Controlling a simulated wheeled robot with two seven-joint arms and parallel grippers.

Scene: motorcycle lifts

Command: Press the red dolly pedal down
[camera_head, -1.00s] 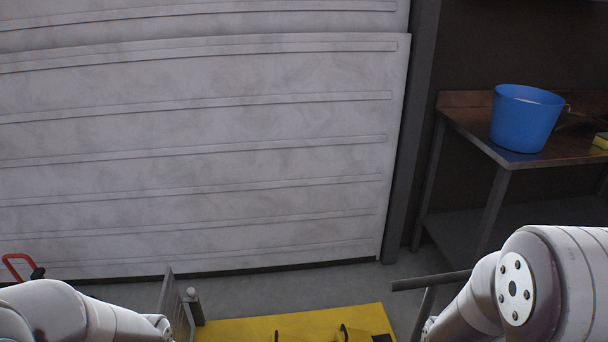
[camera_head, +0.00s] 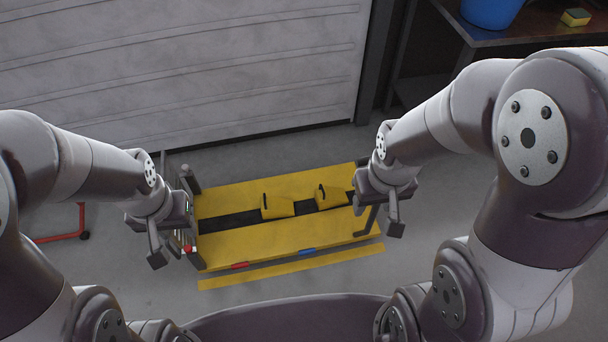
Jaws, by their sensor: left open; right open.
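A yellow motorcycle lift (camera_head: 285,239) lies low on the floor ahead, between my arms. A small red pedal (camera_head: 240,265) sticks out at its near edge, left of a blue pedal (camera_head: 307,252). My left gripper (camera_head: 172,245) is open and empty at the lift's left end, left of the red pedal and apart from it. My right gripper (camera_head: 380,224) is open and empty at the lift's right end, well right of both pedals. Both pedals are in plain view, but too small to tell how far each is pressed.
Two yellow blocks (camera_head: 279,206) sit on the lift's dark centre strip. A yellow bar (camera_head: 300,268) lies along its near side. A red-framed stand (camera_head: 62,237) is at the left. A workbench (camera_head: 470,33) with a blue bucket (camera_head: 490,10) stands back right. Grey floor is clear in front.

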